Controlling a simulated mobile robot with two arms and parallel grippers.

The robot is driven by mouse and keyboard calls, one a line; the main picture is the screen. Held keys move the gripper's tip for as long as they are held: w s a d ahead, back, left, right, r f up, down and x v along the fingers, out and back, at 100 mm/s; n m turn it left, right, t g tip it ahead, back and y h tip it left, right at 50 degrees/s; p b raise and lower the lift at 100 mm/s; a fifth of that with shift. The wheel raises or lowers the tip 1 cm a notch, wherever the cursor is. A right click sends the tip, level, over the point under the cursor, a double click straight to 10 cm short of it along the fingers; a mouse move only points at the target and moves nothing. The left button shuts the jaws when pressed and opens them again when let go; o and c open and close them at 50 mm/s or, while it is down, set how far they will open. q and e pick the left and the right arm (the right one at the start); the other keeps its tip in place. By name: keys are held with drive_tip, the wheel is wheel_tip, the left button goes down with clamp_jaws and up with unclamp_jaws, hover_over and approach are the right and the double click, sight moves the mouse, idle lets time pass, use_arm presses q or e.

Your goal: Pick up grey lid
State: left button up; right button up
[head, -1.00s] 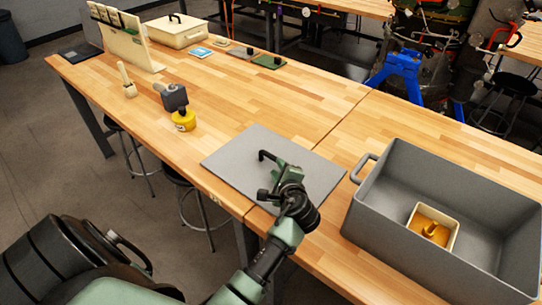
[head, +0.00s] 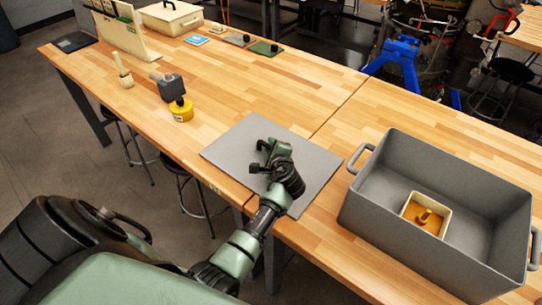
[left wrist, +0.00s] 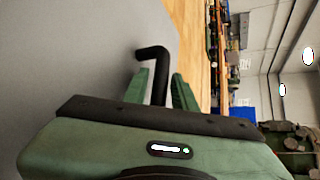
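The grey lid (head: 310,165) is a flat square plate lying on the wooden table, left of the grey box. Its bent black handle (left wrist: 157,72) shows in the left wrist view, rising from the lid surface (left wrist: 70,60). My left gripper (head: 268,148) is over the lid at the handle and hides most of the handle in the head view. In the left wrist view the green fingers of this gripper (left wrist: 160,82) are apart, with the handle between them and a gap on the right side. My right gripper is not in view.
The open grey box (head: 365,215) with side handles stands right of the lid, holding a small cream tray (head: 445,228) with an orange piece. The table behind the lid is clear.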

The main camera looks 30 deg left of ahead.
use_arm(q)
clamp_jaws()
idle(1.3)
